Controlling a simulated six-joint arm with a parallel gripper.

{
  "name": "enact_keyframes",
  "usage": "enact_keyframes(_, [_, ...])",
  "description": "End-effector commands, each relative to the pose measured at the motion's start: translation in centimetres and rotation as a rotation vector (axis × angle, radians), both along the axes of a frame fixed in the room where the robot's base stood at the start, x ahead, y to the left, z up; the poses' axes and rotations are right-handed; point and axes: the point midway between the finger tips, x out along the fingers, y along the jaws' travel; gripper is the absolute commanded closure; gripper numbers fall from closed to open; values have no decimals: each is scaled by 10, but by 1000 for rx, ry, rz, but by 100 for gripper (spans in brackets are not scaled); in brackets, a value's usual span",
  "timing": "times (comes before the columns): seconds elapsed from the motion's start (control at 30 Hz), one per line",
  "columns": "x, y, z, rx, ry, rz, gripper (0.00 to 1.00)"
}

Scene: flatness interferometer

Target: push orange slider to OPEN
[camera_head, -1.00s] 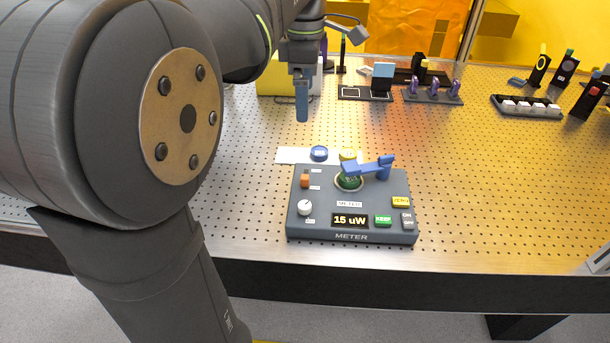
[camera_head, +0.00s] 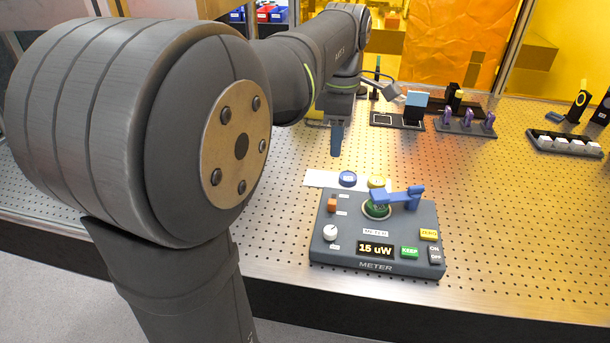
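The orange slider (camera_head: 332,205) sits at the upper left of the grey METER box (camera_head: 345,256), with a small label above it and another below it; their words are too small to read. The slider is close to the upper label. My gripper (camera_head: 336,152) points down above the table, behind the box and apart from the slider. Its blue fingers show as one narrow shape, so I cannot tell whether they are open or shut.
On the box are a blue lever (camera_head: 398,196) over a green round part, a white knob (camera_head: 330,232), a display (camera_head: 375,249) reading 15 uW and several buttons. Blue (camera_head: 347,179) and yellow (camera_head: 377,182) caps lie behind it. Optics stand further back; the table right of the box is clear.

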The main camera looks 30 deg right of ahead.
Motion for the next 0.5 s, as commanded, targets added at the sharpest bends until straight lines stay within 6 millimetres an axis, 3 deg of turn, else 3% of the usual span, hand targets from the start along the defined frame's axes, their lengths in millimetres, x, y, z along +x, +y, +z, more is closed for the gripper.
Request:
enact_keyframes(0.17, [0, 0, -24, 2, 1, 0, 60])
enact_keyframes(0.5, [0, 1, -97, 4, 2, 0, 60])
